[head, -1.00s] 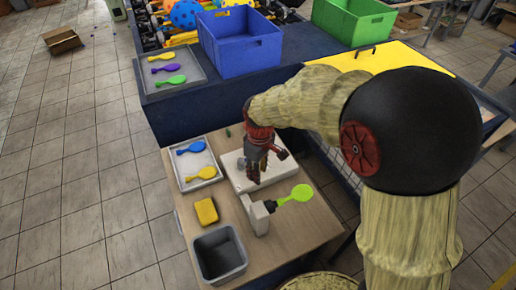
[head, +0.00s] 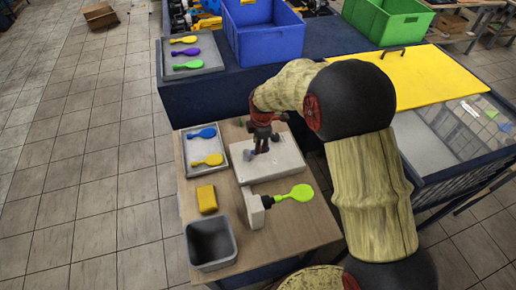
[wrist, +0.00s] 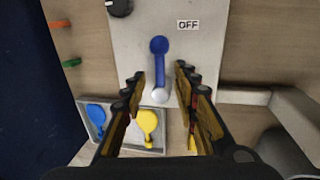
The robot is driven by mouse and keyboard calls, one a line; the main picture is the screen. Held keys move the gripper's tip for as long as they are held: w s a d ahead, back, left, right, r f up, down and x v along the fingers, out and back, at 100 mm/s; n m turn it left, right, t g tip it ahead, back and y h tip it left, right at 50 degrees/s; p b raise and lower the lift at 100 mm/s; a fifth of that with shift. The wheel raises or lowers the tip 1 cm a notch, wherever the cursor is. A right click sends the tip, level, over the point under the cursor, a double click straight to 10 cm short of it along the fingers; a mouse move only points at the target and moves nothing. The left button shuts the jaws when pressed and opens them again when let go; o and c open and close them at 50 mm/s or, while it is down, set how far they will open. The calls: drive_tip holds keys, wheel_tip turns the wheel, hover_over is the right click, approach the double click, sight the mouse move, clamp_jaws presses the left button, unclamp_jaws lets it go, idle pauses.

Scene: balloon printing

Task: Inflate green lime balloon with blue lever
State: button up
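The lime green balloon (head: 298,193) is fitted on a dark nozzle of a grey upright stand (head: 255,210) and looks flat. The blue lever (wrist: 159,65) is on a pale panel (wrist: 205,70) beside an "OFF" label; it has a round blue base and a white knob at its near end. My gripper (wrist: 160,75) is open, with one finger on each side of the lever and visible gaps to both. In the head view my gripper (head: 262,142) points down over the pale panel, partly hiding the lever.
A tray (head: 222,172) with blue and yellow balloons, a yellow sponge-like block (head: 206,199) and a grey bin (head: 211,243) stand at the table's left. A black knob (wrist: 119,6) is on the panel. Behind are blue (head: 240,40) and green (head: 385,22) crates.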

drive_tip(key=shift+w+f, duration=0.15)
drive_tip(key=shift+f, duration=0.7)
drive_tip(key=shift+w+f, duration=0.15)
drive_tip(key=shift+f, duration=0.65)
drive_tip(key=shift+a, duration=0.1)
drive_tip(key=shift+c, duration=0.6)
clamp_jaws()
